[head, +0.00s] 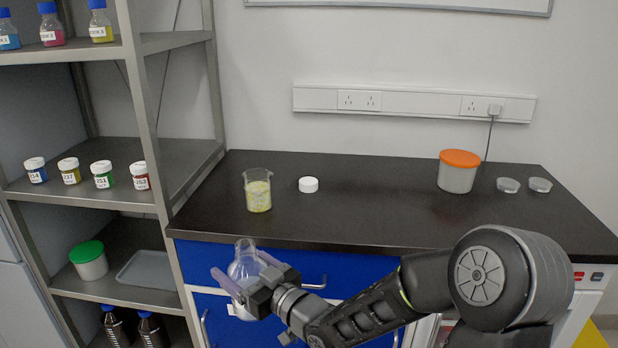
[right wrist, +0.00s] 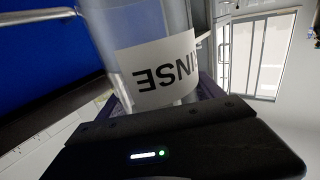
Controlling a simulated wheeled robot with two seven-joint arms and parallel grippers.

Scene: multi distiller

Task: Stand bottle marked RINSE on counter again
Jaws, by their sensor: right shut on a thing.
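The clear bottle (head: 245,268) is held by my right gripper (head: 246,285) in front of the blue drawers, just below the counter's front edge. In the head view it looks nearly upright, with its neck toward the top. In the right wrist view the bottle (right wrist: 145,45) fills the space between the fingers, and its white label (right wrist: 162,73) shows part of RINSE upside down. The dark counter (head: 370,205) lies behind the bottle and gripper. The bottle's lower part is partly hidden by the gripper. My left gripper is not in view.
A beaker with yellow-green liquid (head: 258,191) and a white cap (head: 308,184) stand on the counter's left part. An orange-lidded tub (head: 458,172) and two small dishes (head: 508,185) are at right. The counter's middle is clear. A metal shelf (head: 150,120) stands left.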

